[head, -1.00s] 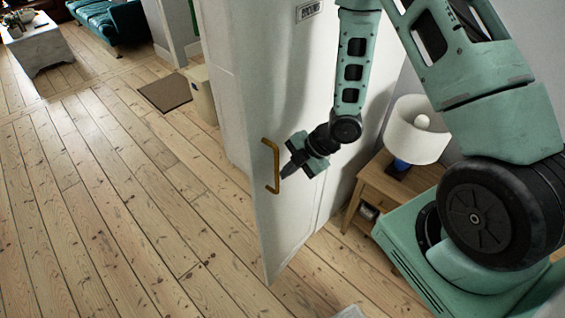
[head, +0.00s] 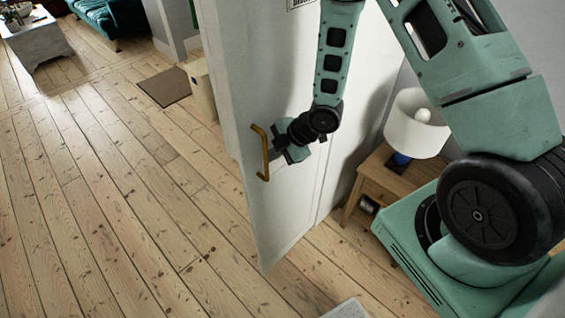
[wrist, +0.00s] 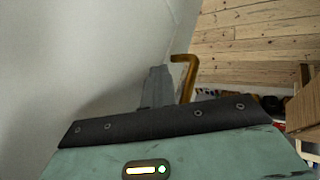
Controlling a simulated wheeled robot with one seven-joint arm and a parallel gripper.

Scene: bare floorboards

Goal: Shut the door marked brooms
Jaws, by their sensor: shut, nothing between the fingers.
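The white door (head: 285,215) stands open, its free edge toward the floor in the middle of the head view. A small sign (head: 298,3) is cut off at the top; its word is not readable. A brass handle (head: 262,152) is near the door's free edge. My gripper (head: 279,158) is shut and empty at the door's face, just right of the handle. In the wrist view its grey fingers (wrist: 156,88) are close beside the handle (wrist: 186,75), not around it. I cannot tell for certain whether the fingertips touch the door.
A wooden side table (head: 375,175) with a white lamp (head: 415,125) stands right of the door, close to my base. Bare floorboards (head: 130,220) lie clear to the left. A brown mat (head: 165,87) and a pale box (head: 200,90) are beyond the door.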

